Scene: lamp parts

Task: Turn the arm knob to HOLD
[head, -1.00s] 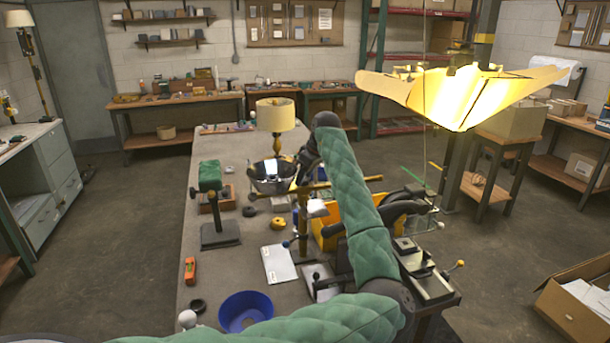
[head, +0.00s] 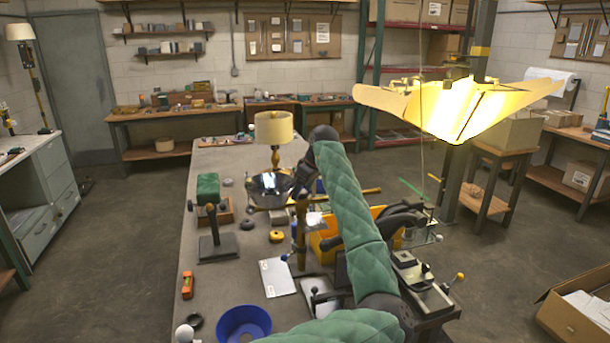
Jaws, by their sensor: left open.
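A brass post (head: 302,226) stands on the workbench, with a horizontal brass arm (head: 362,192) crossing near its top. My left arm, in a green quilted sleeve, rises in front of it and bends down at the wrist. My left gripper (head: 303,184) is open, dark and small, at the post's top, beside the shiny metal bowl-shaped shade (head: 268,186). I cannot tell whether it touches the post or arm. The arm knob and any HOLD mark cannot be made out; the gripper and wrist cover that spot. My right gripper is not in view.
A small lamp with a cream shade (head: 273,128) stands behind. A green block on a black stand (head: 208,187), a blue bowl (head: 243,325) and a white sheet (head: 277,277) are on the bench. A yellow bin (head: 328,240) is right of the post. A lit shade (head: 455,105) hangs at right.

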